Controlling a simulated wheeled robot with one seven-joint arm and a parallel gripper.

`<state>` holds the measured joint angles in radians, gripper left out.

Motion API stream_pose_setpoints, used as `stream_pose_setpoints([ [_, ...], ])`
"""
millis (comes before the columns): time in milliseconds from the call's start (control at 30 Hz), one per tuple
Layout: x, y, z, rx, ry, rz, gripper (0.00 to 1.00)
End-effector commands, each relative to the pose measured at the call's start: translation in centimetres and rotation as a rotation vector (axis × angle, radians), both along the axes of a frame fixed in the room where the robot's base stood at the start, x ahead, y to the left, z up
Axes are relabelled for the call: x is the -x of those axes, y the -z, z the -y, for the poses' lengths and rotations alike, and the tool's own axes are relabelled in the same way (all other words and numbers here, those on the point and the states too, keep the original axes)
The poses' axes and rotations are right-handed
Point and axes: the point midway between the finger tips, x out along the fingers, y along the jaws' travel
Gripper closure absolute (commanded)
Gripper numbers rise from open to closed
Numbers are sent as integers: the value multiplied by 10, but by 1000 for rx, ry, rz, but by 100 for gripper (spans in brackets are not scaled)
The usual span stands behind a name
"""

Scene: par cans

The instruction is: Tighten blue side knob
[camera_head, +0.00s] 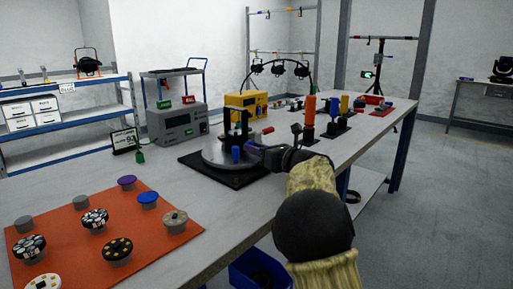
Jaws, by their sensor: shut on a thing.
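A round silver plate (212,154) on a black base (228,179) stands on the long table, with a dark upright fixture (228,124) on it. A small blue cylinder (236,153) stands at the front of the plate. My gripper (254,150) reaches in from the right at the fixture's right side. It is shut on what looks like the blue side knob, small and mostly hidden by the fingers. The knob's thread and seating cannot be seen.
An orange mat (70,215) with several round parts lies front left on the table (205,205). A grey box (177,124) and yellow box (246,103) stand behind the fixture. An orange cylinder (309,110) and other upright parts stand right, beyond my gripper. A blue bin (262,270) is below.

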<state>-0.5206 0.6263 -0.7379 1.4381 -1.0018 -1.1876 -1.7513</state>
Motion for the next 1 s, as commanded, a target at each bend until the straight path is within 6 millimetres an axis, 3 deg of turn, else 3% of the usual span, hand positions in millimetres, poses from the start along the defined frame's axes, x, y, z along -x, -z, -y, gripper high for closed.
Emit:
stream_pose_setpoints([
  [267,0,-1,1,-155,0,-200,95],
  [600,0,1,0,-170,0,-220,95],
  [633,0,1,0,-170,0,-220,68],
  [733,0,1,0,-171,-1,-220,50],
  [1000,0,1,1,-170,0,-219,50],
])
